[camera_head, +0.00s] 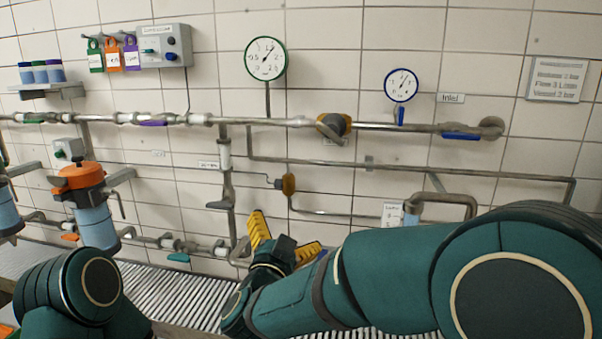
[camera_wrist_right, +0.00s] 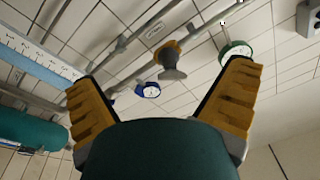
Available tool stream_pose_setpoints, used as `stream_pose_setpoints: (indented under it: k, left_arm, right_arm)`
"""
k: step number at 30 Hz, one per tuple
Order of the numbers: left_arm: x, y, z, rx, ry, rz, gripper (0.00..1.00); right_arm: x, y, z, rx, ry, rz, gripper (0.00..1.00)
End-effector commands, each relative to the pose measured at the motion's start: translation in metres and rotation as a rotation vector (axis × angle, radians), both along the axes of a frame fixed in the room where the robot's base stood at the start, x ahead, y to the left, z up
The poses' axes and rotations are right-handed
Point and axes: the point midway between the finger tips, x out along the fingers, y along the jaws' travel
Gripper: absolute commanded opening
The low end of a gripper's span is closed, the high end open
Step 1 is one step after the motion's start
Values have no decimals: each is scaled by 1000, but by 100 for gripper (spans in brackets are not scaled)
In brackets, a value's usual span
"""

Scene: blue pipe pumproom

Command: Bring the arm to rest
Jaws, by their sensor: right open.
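My right arm (camera_head: 390,275) is dark green and reaches in from the right in the head view. Its right gripper (camera_head: 285,235) has yellow fingers, spread apart and empty, in front of the lower pipework. In the right wrist view the two yellow fingers of the right gripper (camera_wrist_right: 165,95) stand wide apart with nothing between them. Beyond them are the wall, pipes and gauges. A green arm link of mine (camera_head: 75,290) shows at the lower left of the head view. My left gripper is not visible.
Pipes (camera_head: 240,120) run along the tiled wall. A green-rimmed gauge (camera_head: 266,59), a blue-rimmed gauge (camera_head: 401,85) and an orange-brown valve (camera_head: 333,125) sit along the upper pipe. An orange-topped filter housing (camera_head: 95,215) stands left. A slatted grating (camera_head: 185,298) lies below.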

Motion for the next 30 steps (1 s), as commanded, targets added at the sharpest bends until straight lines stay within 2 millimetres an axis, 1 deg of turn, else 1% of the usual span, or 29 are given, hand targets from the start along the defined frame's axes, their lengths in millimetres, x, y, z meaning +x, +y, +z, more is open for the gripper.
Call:
stream_pose_setpoints:
  k: [1, 2, 3, 4, 5, 6, 8, 9, 11, 12, 14, 15, 17, 18, 20, 21, 24, 27, 30]
  left_arm:
    - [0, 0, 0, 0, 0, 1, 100]
    - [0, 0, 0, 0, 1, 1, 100]
    - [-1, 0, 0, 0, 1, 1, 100]
    - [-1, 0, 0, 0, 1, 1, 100]
    - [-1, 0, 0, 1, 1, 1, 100]
    - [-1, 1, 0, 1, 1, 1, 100]
    - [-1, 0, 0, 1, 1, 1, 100]
    - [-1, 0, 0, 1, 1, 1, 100]
    - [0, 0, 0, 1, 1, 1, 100]
    - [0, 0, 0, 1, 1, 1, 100]
    - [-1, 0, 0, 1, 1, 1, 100]
    - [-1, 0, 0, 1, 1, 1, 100]
    - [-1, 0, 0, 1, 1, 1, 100]
    - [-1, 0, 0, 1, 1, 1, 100]
    - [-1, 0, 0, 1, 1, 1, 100]
    - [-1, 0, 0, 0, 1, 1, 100]
    - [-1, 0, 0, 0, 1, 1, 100]
    - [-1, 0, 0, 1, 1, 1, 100]
    - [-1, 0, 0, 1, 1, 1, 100]
  right_arm:
    - [9, -8, -29, -26, 61, 30, 100]
    - [13, -12, -46, -41, 99, 51, 100]
    - [18, -18, -71, -60, 154, 83, 100]
    - [20, -23, -91, -73, 201, 108, 100]
    - [21, -28, -111, -83, 249, 132, 100]
    - [21, -35, -138, -96, 315, 164, 100]
    - [17, -47, -178, -109, 415, 212, 100]
    - [11, -54, -204, -114, 486, 245, 100]
    - [-1, -65, -242, -116, 593, 291, 100]
    - [-12, -73, -267, -112, 666, 320, 100]
    - [-31, -84, -302, -105, 777, 366, 100]
    - [-46, -91, -324, -93, 850, 395, 100]
    - [-73, -101, -355, -74, 964, 441, 100]
    - [-92, -107, -373, -58, 1036, 472, 100]
    - [-121, -114, -396, -30, 1141, 517, 100]
    - [-141, -118, -408, -11, 1207, 546, 100]
    - [-183, -125, -430, 35, 1339, 607, 100]
    - [-213, -128, -440, 68, 1426, 651, 100]
    - [-229, -129, -444, 86, 1471, 676, 100]
